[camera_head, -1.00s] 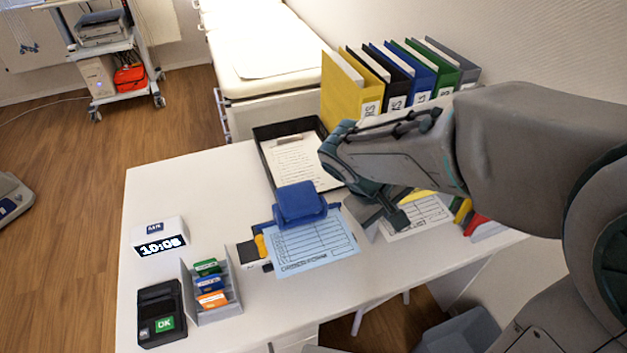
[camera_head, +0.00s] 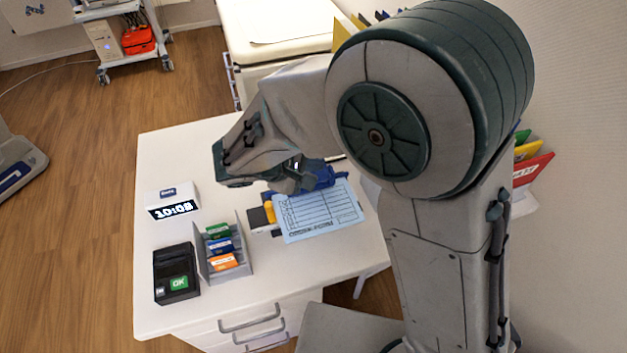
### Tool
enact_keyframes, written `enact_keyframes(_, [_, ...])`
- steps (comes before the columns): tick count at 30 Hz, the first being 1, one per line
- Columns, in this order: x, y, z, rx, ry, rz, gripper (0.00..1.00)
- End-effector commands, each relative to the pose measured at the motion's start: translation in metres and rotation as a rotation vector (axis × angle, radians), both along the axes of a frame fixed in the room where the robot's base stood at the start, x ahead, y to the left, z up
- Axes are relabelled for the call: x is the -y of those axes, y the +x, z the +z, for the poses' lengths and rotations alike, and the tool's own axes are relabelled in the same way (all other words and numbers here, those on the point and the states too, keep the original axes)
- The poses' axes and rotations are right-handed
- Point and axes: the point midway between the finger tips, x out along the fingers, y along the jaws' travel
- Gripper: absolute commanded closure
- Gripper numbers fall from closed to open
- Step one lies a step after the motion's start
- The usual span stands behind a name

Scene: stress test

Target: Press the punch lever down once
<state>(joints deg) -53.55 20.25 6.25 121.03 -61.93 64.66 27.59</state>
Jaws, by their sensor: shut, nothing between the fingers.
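The punch is a blue device (camera_head: 322,177) on the white desk, with a light-blue form (camera_head: 318,210) lying at its front. My forearm and hand cover the back and left part of the punch. My gripper (camera_head: 290,185) is at the left end of the punch's blue top, pointing down and to the right. Its fingers look shut and hold nothing. I cannot tell whether they touch the blue part. The punch lever cannot be clearly told apart behind my gripper.
A yellow piece (camera_head: 269,211) sits left of the form. A card holder (camera_head: 225,248), a black card terminal (camera_head: 176,273) and a clock (camera_head: 172,203) stand on the left of the white desk (camera_head: 160,150). The clipboard tray is hidden behind my arm. Coloured folders (camera_head: 530,160) show at right.

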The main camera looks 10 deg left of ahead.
Motion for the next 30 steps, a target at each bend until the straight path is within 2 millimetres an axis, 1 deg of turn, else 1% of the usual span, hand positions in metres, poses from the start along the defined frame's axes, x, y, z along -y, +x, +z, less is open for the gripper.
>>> enact_keyframes(15, [-0.012, 0.019, -0.067, -0.001, 0.000, 0.000, 1.00])
enact_keyframes(21, [-0.014, 0.023, -0.078, 0.000, 0.001, -0.001, 1.00])
enact_keyframes(30, [-0.015, 0.025, -0.080, 0.000, 0.000, 0.000, 1.00])
